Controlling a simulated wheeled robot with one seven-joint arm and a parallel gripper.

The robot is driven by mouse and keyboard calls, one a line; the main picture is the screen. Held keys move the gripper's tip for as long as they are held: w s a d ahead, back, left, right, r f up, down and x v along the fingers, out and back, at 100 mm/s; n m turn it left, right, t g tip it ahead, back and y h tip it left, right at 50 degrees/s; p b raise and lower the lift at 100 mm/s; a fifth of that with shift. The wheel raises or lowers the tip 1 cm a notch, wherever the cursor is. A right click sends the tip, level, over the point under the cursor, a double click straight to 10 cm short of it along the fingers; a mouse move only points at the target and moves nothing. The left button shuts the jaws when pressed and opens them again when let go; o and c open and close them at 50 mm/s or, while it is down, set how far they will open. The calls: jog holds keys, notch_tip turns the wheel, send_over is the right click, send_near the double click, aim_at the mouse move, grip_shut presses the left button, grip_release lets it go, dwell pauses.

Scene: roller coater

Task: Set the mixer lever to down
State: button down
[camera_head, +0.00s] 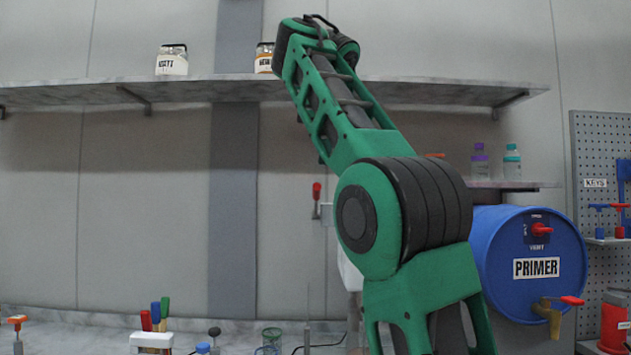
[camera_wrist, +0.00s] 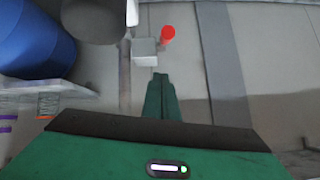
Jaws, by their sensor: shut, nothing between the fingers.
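The mixer lever, with a red end, shows in the head view (camera_head: 316,190) left of my arm. Its red end is at the top of a short dark stem, beside a pale grey box (camera_head: 326,213) on the wall. In the wrist view, which looks upside down, the lever's round red end (camera_wrist: 168,33) is above and right of the grey box (camera_wrist: 145,52). My gripper (camera_wrist: 161,76) has its green fingers shut together and empty. The fingertips appear just below the box, apart from the red end; depth is unclear. My arm hides the gripper in the head view.
A blue PRIMER drum (camera_head: 500,268) stands right of my arm. A long shelf (camera_head: 190,89) with jars runs above. A lower shelf (camera_head: 510,184) holds two bottles. In the wrist view, a dark grey cylinder (camera_wrist: 94,20) is close to the box. The wall left of the lever is bare.

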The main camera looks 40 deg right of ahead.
jog(key=shift+w+d+f, duration=0.45)
jog(key=shift+d+f, duration=0.05)
jog(key=shift+f, duration=0.15)
jog(key=shift+w+d+f, duration=0.4)
jog(key=shift+d+f, duration=0.05)
jog(key=shift+f, duration=0.15)
jog(key=shift+a+f, duration=0.15)
jog(key=shift+f, duration=0.05)
jog(key=shift+s+a+f, duration=0.1)
jog(key=shift+a+f, duration=0.15)
jog(key=shift+a, duration=0.5)
jog(key=shift+s+a+f, duration=0.1)
jog(key=shift+a+f, duration=0.1)
jog(key=shift+f, duration=0.25)
jog(key=shift+s+a+f, duration=0.1)
jog(key=shift+a+f, duration=0.05)
jog(key=shift+f, duration=0.3)
jog(key=shift+a+f, duration=0.1)
jog(key=shift+a, duration=0.05)
